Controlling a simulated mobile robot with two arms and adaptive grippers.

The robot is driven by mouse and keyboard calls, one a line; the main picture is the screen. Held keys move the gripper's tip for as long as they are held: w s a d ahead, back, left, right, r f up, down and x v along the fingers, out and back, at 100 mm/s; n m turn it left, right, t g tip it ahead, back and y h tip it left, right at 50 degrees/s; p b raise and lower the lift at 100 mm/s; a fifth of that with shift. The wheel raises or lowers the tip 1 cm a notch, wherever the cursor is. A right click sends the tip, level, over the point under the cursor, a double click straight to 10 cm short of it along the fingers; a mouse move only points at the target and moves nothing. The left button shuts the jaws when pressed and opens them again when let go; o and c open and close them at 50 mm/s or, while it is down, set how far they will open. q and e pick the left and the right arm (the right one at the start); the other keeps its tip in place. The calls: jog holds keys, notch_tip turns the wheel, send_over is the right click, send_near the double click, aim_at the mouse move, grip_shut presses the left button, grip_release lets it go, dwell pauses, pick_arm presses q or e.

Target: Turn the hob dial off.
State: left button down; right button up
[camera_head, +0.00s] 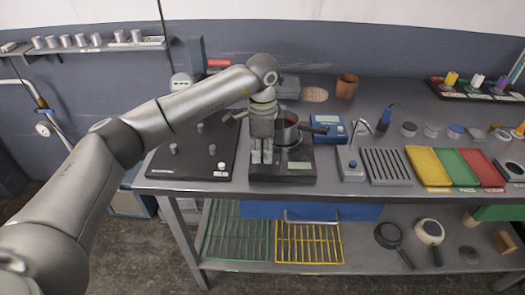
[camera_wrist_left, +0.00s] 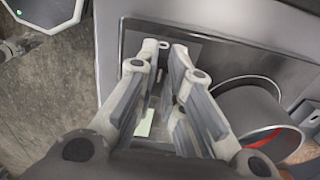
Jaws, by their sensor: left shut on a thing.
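The black hob (camera_head: 306,179) stands near the front edge of the bench, with a small display (camera_head: 298,165) on its front. In the left wrist view the pan (camera_wrist_left: 255,112) is right of the fingers. My left gripper (camera_head: 262,158) points down onto the hob's front left, left of the display. Its fingers (camera_wrist_left: 164,52) are close together, shut on the hob dial, which they hide. My right gripper is in neither view.
A black board (camera_head: 170,168) with several knobs lies left of the hob. A blue scale (camera_head: 328,126), a slotted rack (camera_head: 388,166) and coloured trays (camera_head: 428,166) stand to the right. A shelf with wire racks (camera_head: 309,243) and pans is below.

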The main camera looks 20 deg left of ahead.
aim_at(262, 156)
pick_arm(q)
jog(key=shift+r, duration=0.1)
dwell(0.4)
jog(key=c, duration=1.5)
grip_release()
jog(key=shift+c, duration=0.2)
notch_tip(262, 156, up, 12)
